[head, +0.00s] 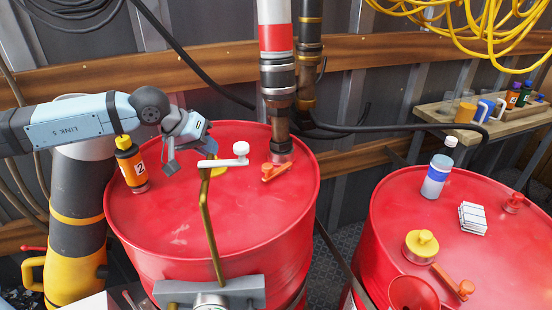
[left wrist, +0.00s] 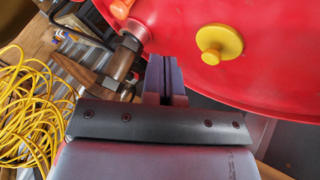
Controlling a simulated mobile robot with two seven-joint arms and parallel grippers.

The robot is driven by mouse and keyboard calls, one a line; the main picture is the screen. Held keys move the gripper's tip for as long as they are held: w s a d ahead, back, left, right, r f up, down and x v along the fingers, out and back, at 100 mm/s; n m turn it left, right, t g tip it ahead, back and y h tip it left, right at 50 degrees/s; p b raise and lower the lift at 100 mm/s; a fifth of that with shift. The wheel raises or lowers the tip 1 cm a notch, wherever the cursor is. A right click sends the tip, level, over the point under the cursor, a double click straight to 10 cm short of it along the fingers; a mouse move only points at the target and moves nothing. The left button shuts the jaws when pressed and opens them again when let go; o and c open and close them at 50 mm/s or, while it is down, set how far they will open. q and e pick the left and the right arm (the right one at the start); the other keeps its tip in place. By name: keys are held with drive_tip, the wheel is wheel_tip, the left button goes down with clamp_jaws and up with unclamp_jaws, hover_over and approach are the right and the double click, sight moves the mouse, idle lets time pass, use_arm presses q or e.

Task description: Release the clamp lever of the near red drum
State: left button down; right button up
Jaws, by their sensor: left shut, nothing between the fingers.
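The red drum (head: 150,235) under my left gripper stands at left in the head view. It also fills the top right of the left wrist view (left wrist: 275,70). An orange lever (head: 274,171) lies on its lid at the foot of the upright pipe. An orange part (left wrist: 120,8) shows beside the pipe fitting in the left wrist view, cut by the frame edge. A yellow cap (left wrist: 218,43) sits on the lid. My left gripper (head: 204,144) is shut and empty above the lid, left of the orange lever and apart from it. My right gripper is out of view.
A white crank arm (head: 222,162) on a bent brass rod (head: 207,225) rises before the drum. An orange bottle (head: 131,168) stands at the lid's left. The upright pipe (head: 278,110) blocks the back. A second red drum (head: 390,220) carries a bottle, cap and lever.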

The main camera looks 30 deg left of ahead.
sight(264, 175)
use_arm(q)
drive_tip(key=p+x, duration=0.1)
drive_tip(key=x, duration=0.9)
drive_tip(key=shift+w+d, duration=0.3)
drive_tip(key=shift+w, duration=0.05)
drive_tip(key=shift+w+d+r+p, duration=0.1)
drive_tip(key=shift+w+d+p, duration=0.1)
drive_tip(key=shift+d, duration=0.35)
drive_tip(key=shift+w+d+r+p, duration=0.1)
drive_tip(key=shift+w+d+p, duration=0.05)
drive_tip(key=shift+d, duration=0.45)
drive_tip(key=shift+w+d, duration=0.2)
drive_tip(key=shift+d, duration=0.3)
drive_tip(key=shift+s+d+f+b, duration=0.3)
drive_tip(key=shift+d+b, duration=0.25)
drive_tip(key=shift+b, duration=0.4)
drive_tip(key=shift+d+r, duration=0.15)
drive_tip(key=shift+r, duration=0.15)
